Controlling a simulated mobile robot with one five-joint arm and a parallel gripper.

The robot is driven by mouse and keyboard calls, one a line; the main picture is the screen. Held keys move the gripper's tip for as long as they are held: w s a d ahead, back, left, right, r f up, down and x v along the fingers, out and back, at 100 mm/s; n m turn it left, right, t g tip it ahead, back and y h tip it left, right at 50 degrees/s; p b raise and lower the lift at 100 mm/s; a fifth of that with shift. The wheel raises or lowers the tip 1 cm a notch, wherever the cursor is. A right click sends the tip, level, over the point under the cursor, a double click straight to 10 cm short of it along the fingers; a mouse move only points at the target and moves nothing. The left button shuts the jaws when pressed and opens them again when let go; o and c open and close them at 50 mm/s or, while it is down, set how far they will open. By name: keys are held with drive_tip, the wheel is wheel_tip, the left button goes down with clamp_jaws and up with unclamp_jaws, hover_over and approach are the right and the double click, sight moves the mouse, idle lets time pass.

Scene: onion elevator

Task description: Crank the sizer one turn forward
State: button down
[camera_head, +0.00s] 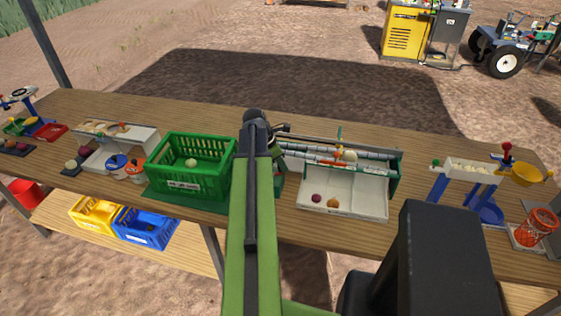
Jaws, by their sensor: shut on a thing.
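The sizer (342,204) stands on the table right of centre, with grey rollers (312,152) across its top and a white two-part tray in front. A maroon onion (317,198) and an orange-brown onion (333,203) lie in the tray's left part. A pale onion (350,156) sits at the rollers. My arm reaches out over the table, and my gripper (279,129) is at the sizer's left end, shut on what appears to be the crank handle. My arm hides most of the crank and the jaw contact.
A green crate (181,183) with a pale onion stands close left of my arm. A white stand with a yellow funnel (525,174) and a red net basket (541,222) are at the right. Yellow (94,213) and blue (146,228) crates sit on the lower shelf.

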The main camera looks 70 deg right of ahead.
drive_tip(key=shift+w+a, duration=0.1)
drive_tip(key=shift+a, duration=0.05)
drive_tip(key=shift+s+a, duration=0.25)
drive_tip(key=shift+a, duration=0.95)
